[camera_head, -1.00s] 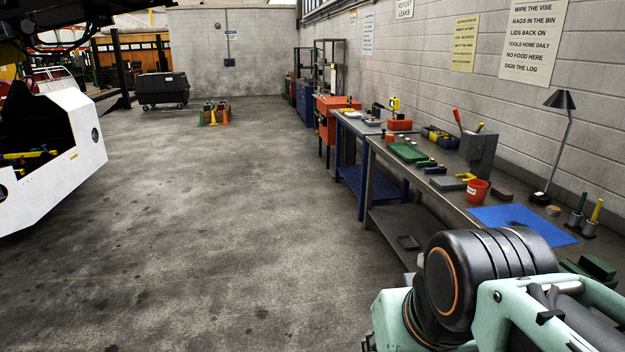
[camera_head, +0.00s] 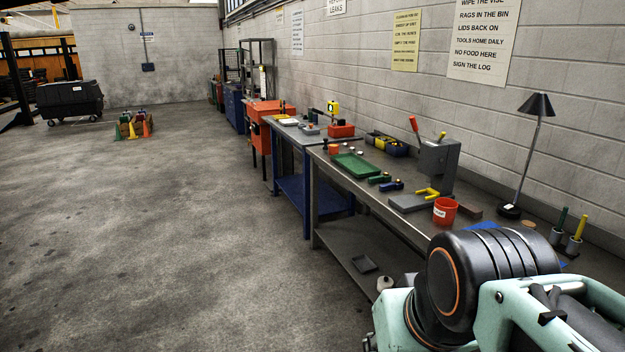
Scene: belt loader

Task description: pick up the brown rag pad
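A small flat brown block (camera_head: 469,210), which may be the brown rag pad, lies on the grey workbench (camera_head: 375,206) just right of a red cup (camera_head: 445,211). It is too small to tell whether it is cloth. My gripper is not in view. My own arm, pale green and black, fills the lower right and hides the near end of the bench and most of a blue mat (camera_head: 483,226).
A grey box-like stand (camera_head: 438,160), a green tray (camera_head: 357,167) and a black lamp (camera_head: 537,105) stand on the bench. A lower shelf (camera_head: 352,262) holds a dark tray (camera_head: 364,263).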

